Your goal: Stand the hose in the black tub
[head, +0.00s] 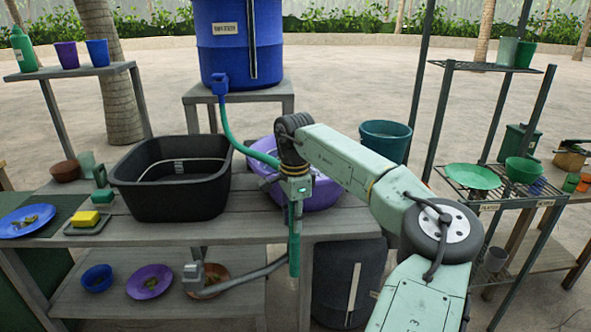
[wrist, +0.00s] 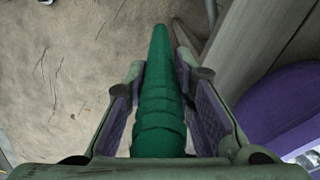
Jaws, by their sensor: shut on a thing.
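The green hose (head: 230,130) runs from the tap on the blue barrel down to my gripper (head: 294,205). My gripper is shut on the hose, and the hose end hangs straight down below the fingers, in front of the table edge. In the wrist view the hose (wrist: 160,115) lies between the two finger pads of my gripper (wrist: 164,78), its tip pointing away over the ground. The black tub (head: 165,207) stands on the table to the left of my gripper, apart from the hose end. Part of its floor is hidden by its front wall.
A purple tub (head: 318,198) stands partly hidden behind my gripper. The blue barrel (head: 236,50) stands on a stool behind. Left of the black tub are a yellow sponge (head: 84,218) and a blue plate (head: 28,220). A metal rack (head: 470,178) with dishes stands right.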

